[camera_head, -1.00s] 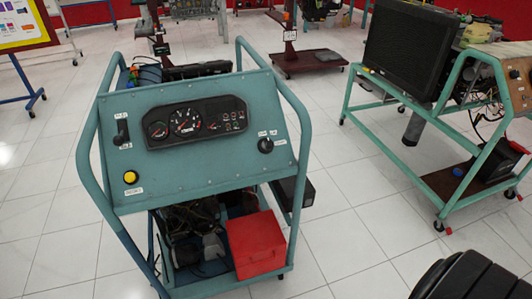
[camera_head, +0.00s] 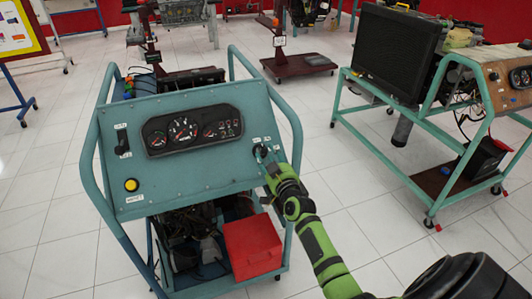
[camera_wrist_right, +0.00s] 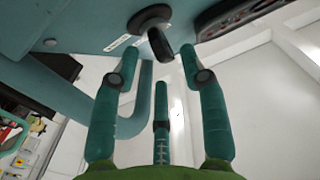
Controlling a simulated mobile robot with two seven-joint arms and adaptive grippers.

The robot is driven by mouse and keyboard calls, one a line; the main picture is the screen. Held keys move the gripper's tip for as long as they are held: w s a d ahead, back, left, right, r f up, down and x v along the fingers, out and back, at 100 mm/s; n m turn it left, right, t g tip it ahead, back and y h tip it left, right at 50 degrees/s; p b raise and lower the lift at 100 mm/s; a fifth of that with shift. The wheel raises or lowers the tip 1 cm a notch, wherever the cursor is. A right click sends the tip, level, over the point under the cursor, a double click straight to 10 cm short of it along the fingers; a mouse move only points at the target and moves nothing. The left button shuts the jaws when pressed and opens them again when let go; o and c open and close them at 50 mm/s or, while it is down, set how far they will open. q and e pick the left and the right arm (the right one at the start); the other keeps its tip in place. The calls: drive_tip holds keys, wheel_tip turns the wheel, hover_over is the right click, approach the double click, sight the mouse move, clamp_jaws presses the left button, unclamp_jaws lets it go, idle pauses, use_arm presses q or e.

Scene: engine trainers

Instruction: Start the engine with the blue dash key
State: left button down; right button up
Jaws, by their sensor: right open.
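The blue dash panel (camera_head: 200,175) tops a blue tubular engine stand. Its black key (camera_wrist_right: 160,45) sits in a round black switch on the panel's right side; in the head view my right gripper largely covers it. My right gripper (camera_head: 265,157) reaches in from the lower right to the switch. In the right wrist view, the gripper (camera_wrist_right: 160,70) is open, its fingers spread, with the key just ahead between the upper two fingertips. I see no clear contact. My left gripper is not in view.
The panel also carries a gauge cluster (camera_head: 195,131), a black lever (camera_head: 122,142) and a yellow button (camera_head: 131,185). The stand's tube rail (camera_head: 282,105) runs beside my right arm. A red box (camera_head: 252,246) sits below. Another trainer (camera_head: 398,52) stands right, across clear floor.

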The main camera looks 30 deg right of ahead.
sight(262, 150)
drive_tip(key=shift+x, duration=1.1)
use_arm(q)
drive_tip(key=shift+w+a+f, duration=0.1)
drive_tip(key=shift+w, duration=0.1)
use_arm(e)
clamp_jaws()
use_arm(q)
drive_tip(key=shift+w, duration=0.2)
